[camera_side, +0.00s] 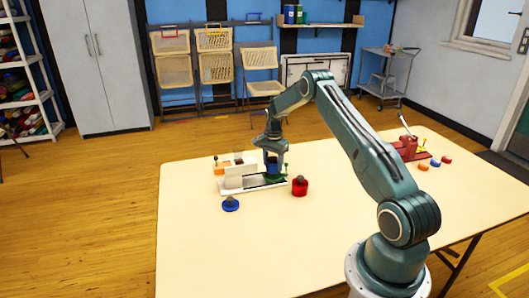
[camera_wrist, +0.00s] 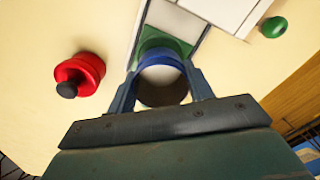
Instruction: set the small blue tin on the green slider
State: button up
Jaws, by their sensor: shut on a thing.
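My gripper (camera_side: 272,168) is shut on a small blue tin (camera_wrist: 161,58), with one finger on each side of it. The tin's round top looks pale in the wrist view. The green slider (camera_wrist: 168,42) shows just beyond the tin, partly hidden by it. In the side view, green (camera_side: 273,179) shows right below the tin, which is upright at or just above it. I cannot tell whether they touch. The slider sits in a long white base (camera_side: 232,185).
A red tin (camera_side: 300,187) with a dark knob stands right of the base; it also shows in the wrist view (camera_wrist: 88,70). A blue tin (camera_side: 230,204) stands in front. A red clamp-like device (camera_side: 406,148) and small coloured pieces lie far right. The table's front is clear.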

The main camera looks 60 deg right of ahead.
aim_at(273, 168)
jog(key=shift+f, duration=0.85)
jog(key=shift+f, duration=0.65)
dwell(1.2)
jog(key=o, duration=0.7)
notch_tip(273, 168, up, 11)
dwell(1.4)
dwell(0.4)
